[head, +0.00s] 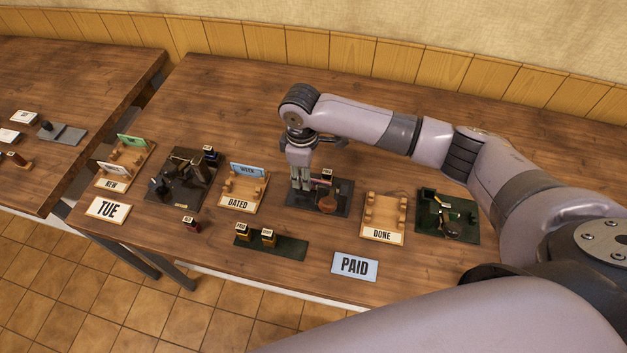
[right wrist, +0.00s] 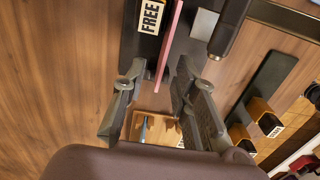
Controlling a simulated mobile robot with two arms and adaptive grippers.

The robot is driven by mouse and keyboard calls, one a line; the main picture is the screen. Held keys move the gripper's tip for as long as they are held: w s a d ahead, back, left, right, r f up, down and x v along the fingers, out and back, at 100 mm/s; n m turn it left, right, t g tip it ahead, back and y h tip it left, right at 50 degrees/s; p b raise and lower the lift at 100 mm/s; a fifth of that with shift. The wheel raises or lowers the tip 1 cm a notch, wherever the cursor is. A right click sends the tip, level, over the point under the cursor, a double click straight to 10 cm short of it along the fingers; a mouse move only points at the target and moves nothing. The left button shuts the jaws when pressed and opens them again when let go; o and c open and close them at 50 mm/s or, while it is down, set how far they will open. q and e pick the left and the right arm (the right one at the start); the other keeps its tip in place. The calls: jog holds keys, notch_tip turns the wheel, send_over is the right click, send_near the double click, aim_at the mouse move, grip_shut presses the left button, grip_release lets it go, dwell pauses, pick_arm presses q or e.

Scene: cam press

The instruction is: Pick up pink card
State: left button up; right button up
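The pink card (right wrist: 168,42) stands on edge as a thin strip in the right wrist view. It is in the dark press (head: 340,208), beside a block labelled FREE (right wrist: 150,17). My right gripper (right wrist: 157,74) is open, with one finger on each side of the card's near end and gaps visible. In the head view my right gripper (head: 301,187) points down over the left part of the press. There the card cannot be made out behind the fingers. My left gripper is not in view.
Wooden racks DATED (head: 239,204), with a blue card, and DONE (head: 381,236), empty, flank the press. A dark green tray (head: 289,250) with two stamps is in front. A PAID sign (head: 355,265) lies near the edge. A green press (head: 463,229) stands right.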

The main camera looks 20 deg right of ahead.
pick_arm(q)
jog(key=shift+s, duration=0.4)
pick_arm(e)
jog(key=shift+f, duration=0.2)
jog(key=shift+c, duration=0.4)
grip_shut()
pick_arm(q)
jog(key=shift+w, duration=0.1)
